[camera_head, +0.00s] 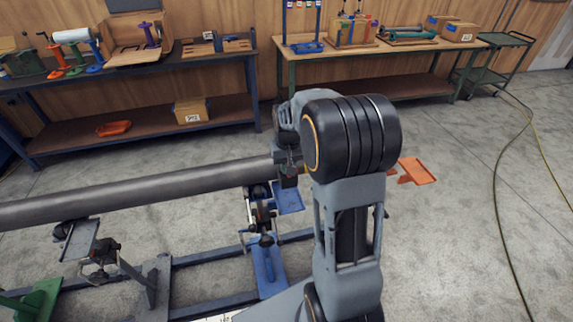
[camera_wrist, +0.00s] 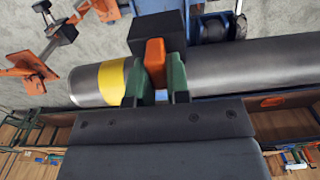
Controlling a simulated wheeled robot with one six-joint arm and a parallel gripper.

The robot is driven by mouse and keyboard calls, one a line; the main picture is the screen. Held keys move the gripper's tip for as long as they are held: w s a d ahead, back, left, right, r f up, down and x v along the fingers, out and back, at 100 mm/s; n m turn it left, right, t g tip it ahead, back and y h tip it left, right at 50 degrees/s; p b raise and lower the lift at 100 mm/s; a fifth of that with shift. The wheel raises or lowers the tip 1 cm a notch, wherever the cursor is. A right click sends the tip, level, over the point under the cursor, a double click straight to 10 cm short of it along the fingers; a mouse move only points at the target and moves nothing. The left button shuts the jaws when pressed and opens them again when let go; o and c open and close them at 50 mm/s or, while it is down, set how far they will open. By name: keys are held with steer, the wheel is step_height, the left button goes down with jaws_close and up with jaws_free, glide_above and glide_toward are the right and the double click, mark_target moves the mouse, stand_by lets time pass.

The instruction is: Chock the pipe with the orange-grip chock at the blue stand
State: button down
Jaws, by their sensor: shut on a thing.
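The wrist view shows my gripper (camera_wrist: 156,80) with its green fingers shut on the orange grip of the chock. The chock's black block (camera_wrist: 158,34) sticks out past the grip. It overlaps the far edge of the grey pipe (camera_wrist: 262,65), close to the blue stand (camera_wrist: 230,22); I cannot tell whether it touches the pipe. A yellow band (camera_wrist: 98,83) circles the pipe near its end. In the head view the pipe (camera_head: 130,190) runs in from the left to the blue stand (camera_head: 268,262). My arm hides the pipe's far end and most of the gripper there.
An orange stand (camera_wrist: 28,68) is beyond the pipe's end; its plate (camera_head: 416,171) shows right of my arm in the head view. A dark workbench (camera_head: 140,82) and a green workbench (camera_head: 385,55) line the back wall.

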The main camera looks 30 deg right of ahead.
mark_target(288, 182)
steer(key=shift+f+b, duration=2.6)
steer(key=shift+f, duration=1.15)
steer(key=shift+w+d, duration=0.2)
steer(key=shift+w, duration=1)
steer(key=c, duration=1)
jaws_free()
steer(key=shift+f, duration=0.1)
steer(key=shift+r+p, duration=0.25)
steer(key=shift+p, duration=0.1)
steer(key=shift+s+a+r+p, duration=0.1)
steer(key=shift+s+r+p, duration=0.05)
steer(key=shift+r+p, duration=0.8)
steer(key=shift+s+d+r+p, duration=0.15)
steer(key=shift+r+p, duration=0.45)
steer(key=shift+r, duration=0.65)
steer(key=shift+s+a+r+p, duration=0.2)
steer(key=shift+r+p, duration=0.6)
steer(key=shift+r, duration=0.3)
